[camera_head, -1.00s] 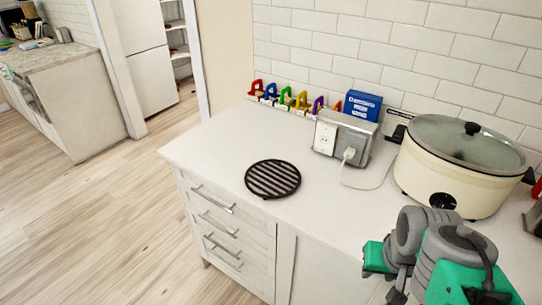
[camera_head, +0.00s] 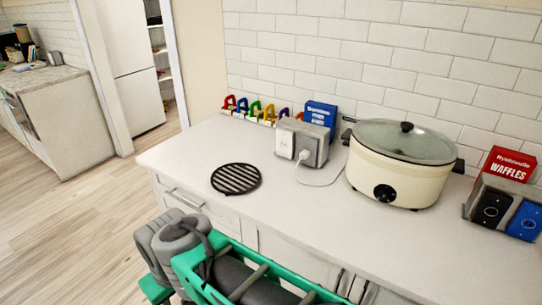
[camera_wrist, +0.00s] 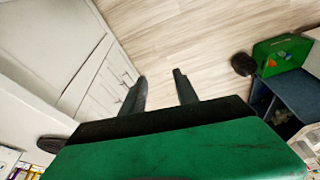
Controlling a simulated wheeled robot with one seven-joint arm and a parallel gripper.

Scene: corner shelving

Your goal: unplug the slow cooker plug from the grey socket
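The cream slow cooker (camera_head: 398,165) with a glass lid stands on the white counter against the tiled wall. To its left is the grey socket box (camera_head: 303,142) with white outlets on its front. The white plug (camera_head: 304,156) sits in the right outlet, and its cord (camera_head: 325,180) curves across the counter toward the cooker. My gripper (camera_wrist: 161,88) shows in the wrist view with two dark fingers apart and nothing between them. It points down toward the wood floor, in front of the drawers. In the head view my green and grey arm is in front of the counter; the fingers are hidden.
A black round trivet (camera_head: 236,179) lies left of the socket box. Coloured padlock-like items (camera_head: 256,108) and a blue box (camera_head: 320,114) stand behind. A red waffles box (camera_head: 505,166) and a grey holder (camera_head: 503,207) are at right. The counter's front middle is clear.

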